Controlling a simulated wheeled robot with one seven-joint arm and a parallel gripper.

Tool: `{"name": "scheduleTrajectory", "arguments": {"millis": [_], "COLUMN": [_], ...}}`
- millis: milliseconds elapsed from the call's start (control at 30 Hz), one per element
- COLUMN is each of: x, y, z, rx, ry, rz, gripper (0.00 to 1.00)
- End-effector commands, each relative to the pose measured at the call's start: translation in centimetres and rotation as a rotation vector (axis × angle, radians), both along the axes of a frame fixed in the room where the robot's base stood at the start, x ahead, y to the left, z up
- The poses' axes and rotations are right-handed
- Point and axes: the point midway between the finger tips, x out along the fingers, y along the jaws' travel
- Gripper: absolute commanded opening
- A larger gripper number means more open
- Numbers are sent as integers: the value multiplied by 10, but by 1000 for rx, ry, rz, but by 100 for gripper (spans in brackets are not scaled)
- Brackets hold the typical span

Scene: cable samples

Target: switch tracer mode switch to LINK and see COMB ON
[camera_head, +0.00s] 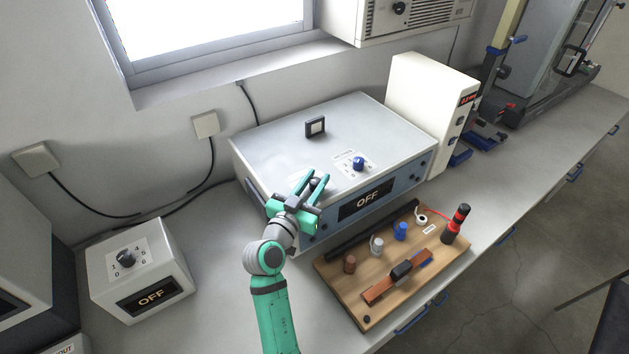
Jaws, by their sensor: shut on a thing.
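My gripper (312,181) is over the front left part of the large grey-white box (285,125). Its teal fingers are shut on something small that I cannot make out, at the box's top. A blue knob (358,163) on a white label sits on the box top, right of and apart from my gripper. A black display (366,200) on the blue front face reads OFF. The words on the labels are too small to read, so I cannot tell which control is the tracer mode switch.
A wooden board (345,285) with several coloured posts, a brown bar and a red-black upright piece (456,222) lies in front. A smaller box (165,260) with a black dial (126,259) and an OFF display stands left. A tall white unit (420,95) stands right.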

Motion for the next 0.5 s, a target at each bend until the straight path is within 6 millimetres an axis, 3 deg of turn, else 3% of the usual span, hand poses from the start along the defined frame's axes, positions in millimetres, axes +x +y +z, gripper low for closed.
{"name": "scheduleTrajectory", "arguments": {"millis": [500], "x": [2], "y": [2], "z": [1], "rx": [1], "ry": [-2], "rz": [-444], "gripper": [4]}}
